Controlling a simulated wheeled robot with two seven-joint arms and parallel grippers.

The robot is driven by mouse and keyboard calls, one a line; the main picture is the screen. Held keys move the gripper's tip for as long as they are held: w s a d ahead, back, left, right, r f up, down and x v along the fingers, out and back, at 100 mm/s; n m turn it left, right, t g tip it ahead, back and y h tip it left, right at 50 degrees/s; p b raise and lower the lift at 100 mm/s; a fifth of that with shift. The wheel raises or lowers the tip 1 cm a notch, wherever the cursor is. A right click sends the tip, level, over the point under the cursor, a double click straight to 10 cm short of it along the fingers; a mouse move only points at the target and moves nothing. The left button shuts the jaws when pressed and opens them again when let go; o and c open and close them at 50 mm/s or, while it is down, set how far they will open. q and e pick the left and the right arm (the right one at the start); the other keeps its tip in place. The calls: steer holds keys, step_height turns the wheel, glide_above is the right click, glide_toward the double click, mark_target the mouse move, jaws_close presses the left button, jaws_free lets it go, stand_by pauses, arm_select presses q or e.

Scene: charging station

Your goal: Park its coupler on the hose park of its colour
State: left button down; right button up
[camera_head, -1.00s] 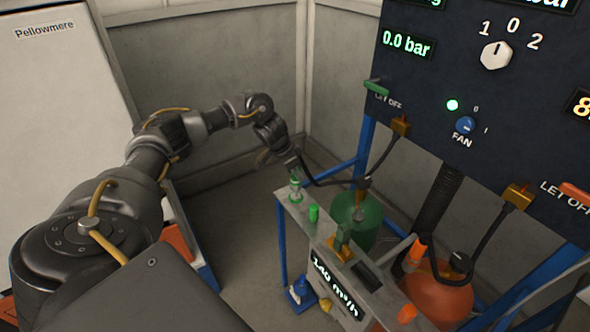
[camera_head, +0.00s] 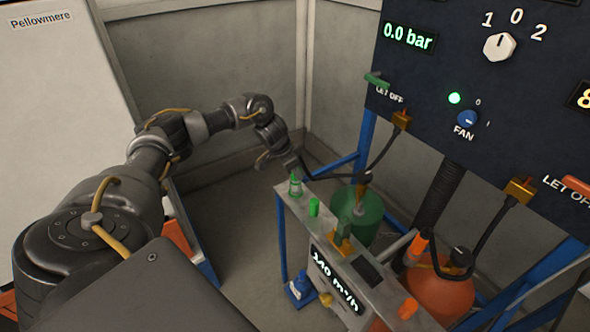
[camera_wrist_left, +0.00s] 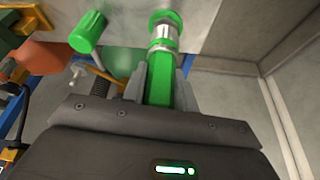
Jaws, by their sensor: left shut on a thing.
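My left gripper (camera_head: 292,167) is at the left end of the grey bench. In the left wrist view, my left gripper (camera_wrist_left: 160,85) is shut on the green coupler (camera_wrist_left: 160,75), with a metal collar and green ring beyond the fingers. In the head view the green coupler (camera_head: 295,186) is upright at the bench's end; a dark hose runs from it toward the panel. Whether it is seated on a park beneath cannot be told. A separate green peg (camera_head: 314,208) stands beside it and also shows in the left wrist view (camera_wrist_left: 88,32). My right gripper is not in view.
The grey bench (camera_head: 330,235) carries an orange peg (camera_head: 408,309) further right. A green cylinder (camera_head: 369,215) and an orange cylinder (camera_head: 440,292) stand behind it. The dark control panel (camera_head: 440,100) rises at the right. Open floor lies left of the bench.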

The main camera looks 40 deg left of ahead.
arm_select(q)
steer(key=shift+f, duration=0.55)
steer(key=c, duration=1)
jaws_free()
steer(key=b+v, duration=0.1)
steer(key=v, duration=0.9)
steer(key=shift+s+r, duration=0.1)
steer(key=shift+r, duration=0.3)
steer(key=shift+f, duration=0.1)
